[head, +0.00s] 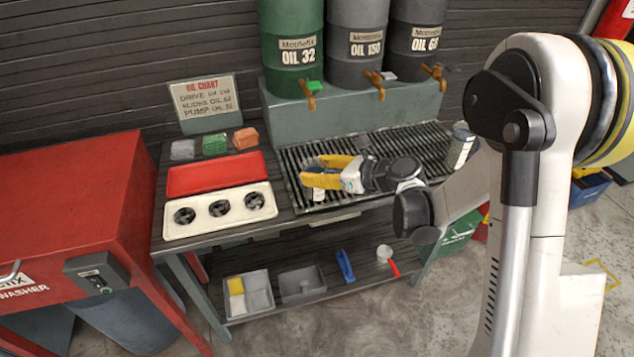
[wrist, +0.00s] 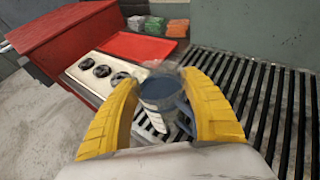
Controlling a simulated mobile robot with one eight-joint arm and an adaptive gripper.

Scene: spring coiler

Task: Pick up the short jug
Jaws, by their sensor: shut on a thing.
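The short jug (wrist: 158,92) sits between the yellow fingers of my gripper (wrist: 162,90) in the wrist view. It looks clear and greyish, with a dark round inside and a handle on its near right side. My gripper (head: 312,172) is shut on it above the left part of the slatted grate. In the head view the fingers hide most of the jug, and a small pale part (head: 318,196) shows below them. I cannot tell whether its base touches the grate.
A taller jug (head: 461,146) stands at the grate's right end. A red tray (head: 216,174) and a white tray with three dark round parts (head: 220,210) lie left of the grate (head: 375,150). Oil drums with taps (head: 291,45) stand behind. A red washer (head: 70,200) is far left.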

